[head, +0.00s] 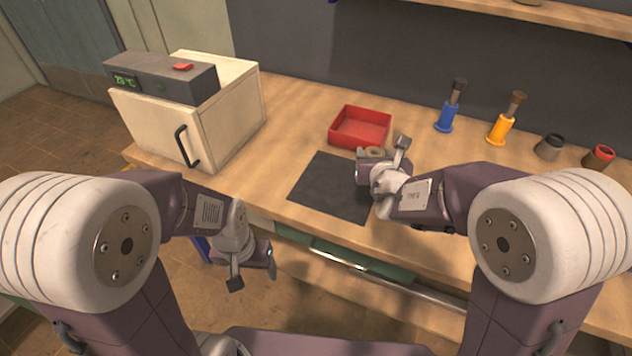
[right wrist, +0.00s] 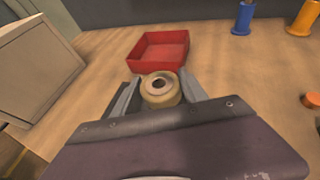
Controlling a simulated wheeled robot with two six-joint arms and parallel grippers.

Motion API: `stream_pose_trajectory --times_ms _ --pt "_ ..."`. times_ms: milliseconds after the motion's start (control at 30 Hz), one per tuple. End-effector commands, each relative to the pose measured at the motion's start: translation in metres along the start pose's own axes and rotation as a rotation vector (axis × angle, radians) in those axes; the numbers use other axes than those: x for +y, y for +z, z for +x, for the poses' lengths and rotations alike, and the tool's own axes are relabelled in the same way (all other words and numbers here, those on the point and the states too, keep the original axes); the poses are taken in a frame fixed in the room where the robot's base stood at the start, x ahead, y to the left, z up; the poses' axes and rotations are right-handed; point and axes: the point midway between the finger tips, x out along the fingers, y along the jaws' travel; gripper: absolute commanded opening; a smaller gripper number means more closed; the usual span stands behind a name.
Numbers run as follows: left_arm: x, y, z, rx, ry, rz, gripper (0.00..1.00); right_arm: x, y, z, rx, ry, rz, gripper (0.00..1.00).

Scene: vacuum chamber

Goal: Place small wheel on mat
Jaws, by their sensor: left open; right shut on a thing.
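The small wheel (right wrist: 160,90) is a tan ring with a dark centre hole, held between the fingers of my right gripper (right wrist: 158,97). In the head view the small wheel (head: 375,152) shows at the tip of my right gripper (head: 380,160), over the right part of the mat. The mat (head: 325,187) is a dark square lying on the bench near its front edge. I cannot tell whether the wheel touches the mat. My left gripper (head: 254,275) is open and empty, low in front of the bench.
A red tray (head: 345,142) stands just behind the mat. A white box with a handle (head: 160,128) stands at the left.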

Motion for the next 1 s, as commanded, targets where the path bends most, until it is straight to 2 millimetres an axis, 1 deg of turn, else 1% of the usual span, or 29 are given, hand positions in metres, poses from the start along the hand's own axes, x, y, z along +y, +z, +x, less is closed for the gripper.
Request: stream_pose_trajectory --times_ms 67,167,400,533,667,833,867,1000 --pt "0.000 0.000 -0.001 0.000 0.000 0.000 0.71 0.001 0.002 0.000 -0.001 0.003 0.000 0.00" --pt "0.000 0.000 -0.003 0.000 0.000 0.000 0.71 0.012 -0.004 0.006 0.003 0.006 -0.001 0.00" --pt "0.000 -0.001 -0.007 0.000 0.000 0.000 0.71 0.074 -0.032 0.041 0.003 0.006 -0.002 0.00" --pt "0.000 -0.001 -0.009 0.000 0.000 0.000 0.71 0.099 -0.043 0.056 0.001 0.004 0.000 0.00" --pt "0.000 -0.001 -0.009 0.000 0.000 0.000 0.71 0.110 -0.048 0.063 -0.001 0.002 0.001 0.00" --pt "0.000 -0.001 -0.007 0.000 0.000 0.000 0.71 0.110 -0.052 0.065 0.000 0.001 0.001 0.00" --pt "0.000 -0.001 -0.006 0.000 0.000 0.000 0.71 0.110 -0.055 0.067 0.001 0.000 0.001 0.00" --pt "0.000 0.000 0.000 0.000 0.000 0.000 0.71 0.110 -0.079 0.076 0.002 0.000 -0.001 0.00"
